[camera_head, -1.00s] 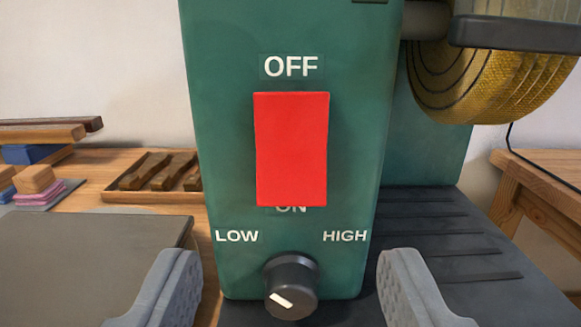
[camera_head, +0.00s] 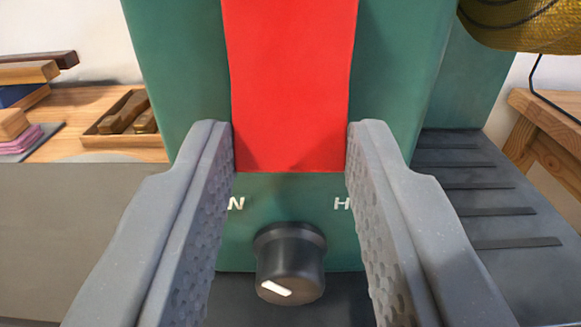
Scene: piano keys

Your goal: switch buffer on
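The red rocker switch (camera_head: 290,90) stands out from the green housing (camera_head: 180,70) at upper centre; its top is out of view. My gripper (camera_head: 290,140) has its two grey fingers apart, one tip at each side of the switch's lower end. The fingertips slightly overlap the switch's side edges in the picture; whether they touch it I cannot tell. The black knob (camera_head: 290,262) sits lower, between the fingers, its white mark pointing lower left. The OFF and ON labels are not visible.
A wooden bench (camera_head: 70,118) at left holds a tray of wooden pieces (camera_head: 125,118) and stacked blocks (camera_head: 22,95). A yellow buffing wheel (camera_head: 520,22) hangs at upper right. A dark ribbed base (camera_head: 470,205) lies at right, beside a wooden table (camera_head: 545,130).

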